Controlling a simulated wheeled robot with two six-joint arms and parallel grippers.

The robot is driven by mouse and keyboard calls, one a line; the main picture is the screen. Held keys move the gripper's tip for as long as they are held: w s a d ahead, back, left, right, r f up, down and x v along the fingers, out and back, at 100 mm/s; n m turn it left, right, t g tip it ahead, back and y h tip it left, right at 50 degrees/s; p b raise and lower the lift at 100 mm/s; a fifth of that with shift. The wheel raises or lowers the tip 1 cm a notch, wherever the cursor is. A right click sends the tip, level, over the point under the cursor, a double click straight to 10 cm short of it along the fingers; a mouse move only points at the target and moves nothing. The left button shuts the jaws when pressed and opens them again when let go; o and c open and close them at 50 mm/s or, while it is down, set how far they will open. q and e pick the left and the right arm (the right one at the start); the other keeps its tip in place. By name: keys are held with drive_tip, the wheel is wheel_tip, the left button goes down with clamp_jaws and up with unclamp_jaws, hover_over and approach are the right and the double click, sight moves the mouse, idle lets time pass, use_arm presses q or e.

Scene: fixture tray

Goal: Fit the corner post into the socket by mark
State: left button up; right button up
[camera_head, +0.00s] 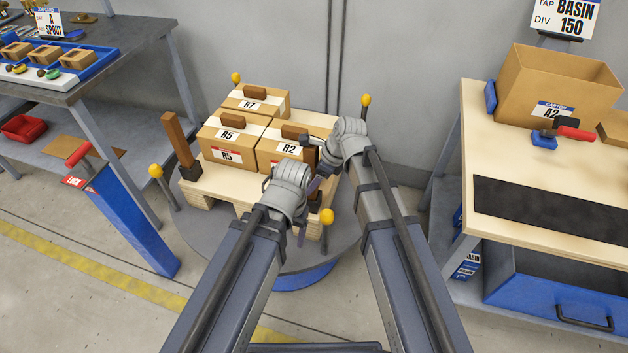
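A brown wooden corner post (178,140) stands, leaning slightly, in a dark socket (190,172) at the left corner of the pallet (225,186). My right gripper (312,141) is over the right part of the pallet, close beside the R2 carton (283,152); its fingers are too small and covered to read. My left wrist is at the pallet's front right corner. Its fingers are hidden behind the wrist, and dark parts there cannot be told apart. I cannot make out a socket mark or whether either gripper holds a post.
Yellow-tipped posts (155,171) ring the round base (240,243). A blue stand with a red lever (135,220) is at left. Benches flank both sides.

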drive_tip(key=shift+o, duration=1)
drive_tip(key=p+v, duration=0.7)
drive_tip(key=v, duration=0.1)
drive_tip(key=shift+a+f, duration=0.1)
